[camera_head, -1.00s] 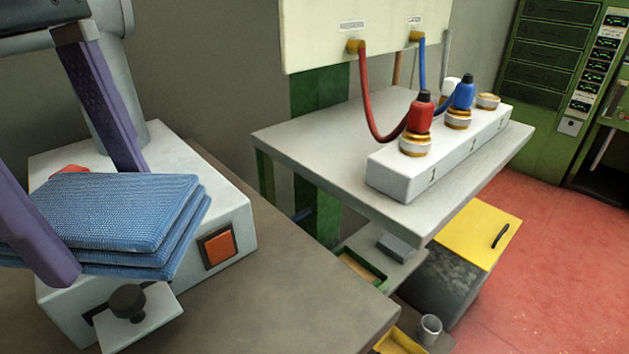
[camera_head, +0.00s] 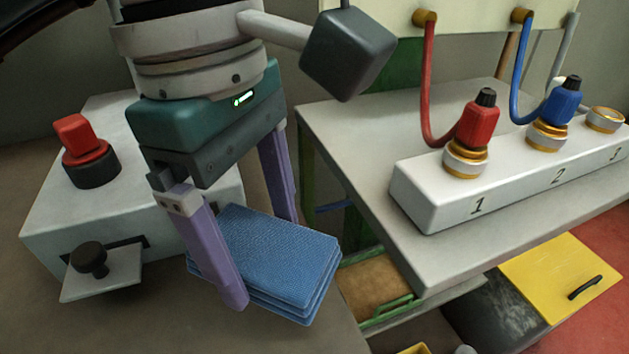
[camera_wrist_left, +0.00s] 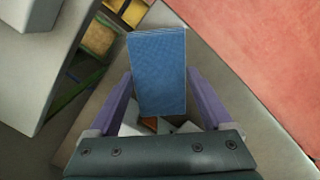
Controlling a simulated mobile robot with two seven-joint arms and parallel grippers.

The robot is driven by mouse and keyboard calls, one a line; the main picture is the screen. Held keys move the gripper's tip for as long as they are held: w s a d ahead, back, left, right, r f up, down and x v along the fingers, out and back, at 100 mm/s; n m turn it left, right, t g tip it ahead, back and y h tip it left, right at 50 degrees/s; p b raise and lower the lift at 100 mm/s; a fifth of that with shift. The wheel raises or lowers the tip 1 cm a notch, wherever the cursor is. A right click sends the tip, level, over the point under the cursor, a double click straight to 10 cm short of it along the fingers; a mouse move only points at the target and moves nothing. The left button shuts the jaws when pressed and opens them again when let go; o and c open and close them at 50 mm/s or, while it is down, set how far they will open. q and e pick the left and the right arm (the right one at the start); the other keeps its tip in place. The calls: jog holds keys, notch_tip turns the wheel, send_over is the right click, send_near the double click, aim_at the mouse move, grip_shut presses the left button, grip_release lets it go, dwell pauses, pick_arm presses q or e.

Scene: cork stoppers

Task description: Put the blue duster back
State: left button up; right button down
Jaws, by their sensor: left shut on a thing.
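The blue duster (camera_head: 290,255) is a folded stack of blue woven cloth. My left gripper (camera_head: 260,257) is shut on it, with one purple finger across its near side and the other behind it. The duster is held tilted at the right front of the white box, near the bench edge. In the left wrist view the duster (camera_wrist_left: 158,65) sits between the two purple fingers and sticks out past their tips. Part of it is hidden behind the near finger in the head view. My right gripper is not in view.
The white box (camera_head: 60,225) with a red button (camera_head: 78,138) and black knob (camera_head: 89,258) stands left. A grey table (camera_head: 345,150) holds a white block (camera_head: 430,205) with red and blue plugs. Below are a green-edged tray (camera_head: 375,285) and a yellow-lidded box (camera_head: 560,275).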

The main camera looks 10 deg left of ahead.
aim_at(252, 240)
pick_arm(q)
notch_tip(252, 240, down, 8)
jog(key=shift+r+b, duration=0.2)
jog(key=shift+b, duration=0.15)
jog(key=shift+w, duration=0.1)
jog(key=shift+f, duration=0.2)
jog(key=o, duration=1.1)
jog(key=shift+r, duration=0.1)
jog(key=shift+r, duration=0.3)
jog(key=r, duration=0.4)
jog(key=a+r, duration=0.1)
jog(key=r, duration=0.6)
jog(key=shift+w+a+r+p, duration=0.1)
jog(key=shift+a+r+p, duration=0.05)
jog(key=shift+r+p, duration=0.2)
